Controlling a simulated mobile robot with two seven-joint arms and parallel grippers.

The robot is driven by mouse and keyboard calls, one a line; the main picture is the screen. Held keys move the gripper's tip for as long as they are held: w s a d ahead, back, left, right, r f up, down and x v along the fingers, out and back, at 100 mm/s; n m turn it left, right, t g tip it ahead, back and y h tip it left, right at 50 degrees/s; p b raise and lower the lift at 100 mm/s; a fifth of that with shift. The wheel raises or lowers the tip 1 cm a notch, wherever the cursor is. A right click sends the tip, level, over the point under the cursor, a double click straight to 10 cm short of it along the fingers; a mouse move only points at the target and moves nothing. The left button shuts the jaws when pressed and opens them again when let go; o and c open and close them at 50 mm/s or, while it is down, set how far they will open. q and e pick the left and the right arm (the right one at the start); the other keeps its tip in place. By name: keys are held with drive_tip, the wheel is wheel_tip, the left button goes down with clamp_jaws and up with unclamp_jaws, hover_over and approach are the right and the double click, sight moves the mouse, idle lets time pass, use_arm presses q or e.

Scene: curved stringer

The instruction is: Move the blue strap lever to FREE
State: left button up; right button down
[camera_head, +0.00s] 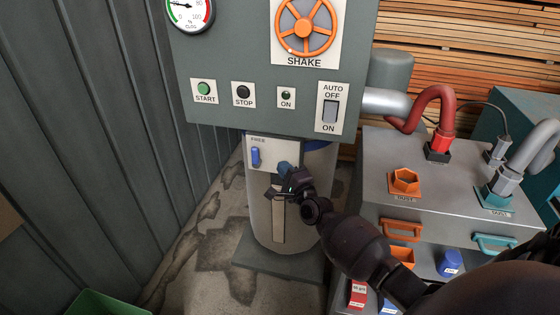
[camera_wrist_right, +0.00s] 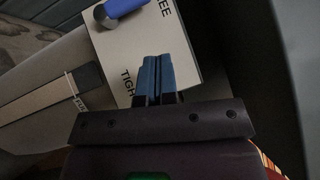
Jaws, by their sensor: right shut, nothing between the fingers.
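The blue strap lever (camera_head: 255,157) is on the left of a white plate (camera_head: 285,150) marked FREE at its top, on the grey drum. It stands about upright there. In the right wrist view the blue lever (camera_wrist_right: 122,9) runs from a grey pivot toward the FREE lettering, cut by the top edge; the TIGHT lettering is lower on the plate. My right gripper (camera_head: 285,169) is in front of the plate's lower right, right of the lever and apart from it. Its blue fingers (camera_wrist_right: 155,78) are together and empty. They cover part of the plate. My left gripper is out of view.
A grey control panel (camera_head: 270,115) overhangs the plate. A strap (camera_head: 278,215) hangs down the drum (camera_head: 260,215) below it. A grey cabinet (camera_head: 460,175) with hoses stands to the right. A green bin (camera_head: 105,303) is at the lower left. Floor between wall and drum is open.

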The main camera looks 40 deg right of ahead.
drive_tip(key=shift+s+a, duration=0.1)
drive_tip(key=shift+s, duration=2.4)
drive_tip(key=s+a+f+n+g+y+p, duration=0.15)
drive_tip(key=s+a+n, duration=0.3)
drive_tip(key=n, duration=0.55)
drive_tip(key=s+a+f+n+g+y, duration=0.2)
drive_tip(key=s+a+f+n+g, duration=0.15)
drive_tip(key=a+n, duration=0.45)
drive_tip(key=s+f+n+g+h, duration=0.1)
drive_tip(key=s+f+n+g, duration=0.1)
drive_tip(key=s, duration=0.9)
drive_tip(key=s+f+n+g, duration=0.1)
drive_tip(key=s+f, duration=0.4)
drive_tip(key=s, duration=0.6)
drive_tip(key=shift+a+n+g+h+p, duration=0.25)
drive_tip(key=shift+n+g+h+p, duration=0.15)
drive_tip(key=shift+n, duration=0.1)
